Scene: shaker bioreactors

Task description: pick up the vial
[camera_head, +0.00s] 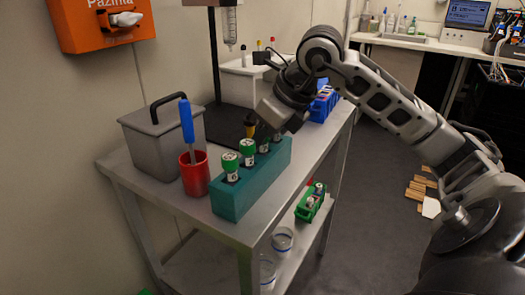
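Several vials stand in a row in a teal rack (240,190) on the metal table. Two near vials have green caps, the nearest one (230,166) and the one behind it (247,150). A third vial (264,146) farther back is partly hidden by my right gripper (268,122). My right arm reaches in from the right, and its gripper is over the far end of the rack. Its fingertips are too small and covered to tell open from shut, or whether they touch a vial. My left gripper is not in view.
A red cup (195,175) with a blue-handled tool (187,122) stands left of the rack. A grey lidded box (160,140) is behind it. A stand (215,60) rises at the back. A blue rack (322,105) sits farther right. A lower shelf holds a green rack (311,203).

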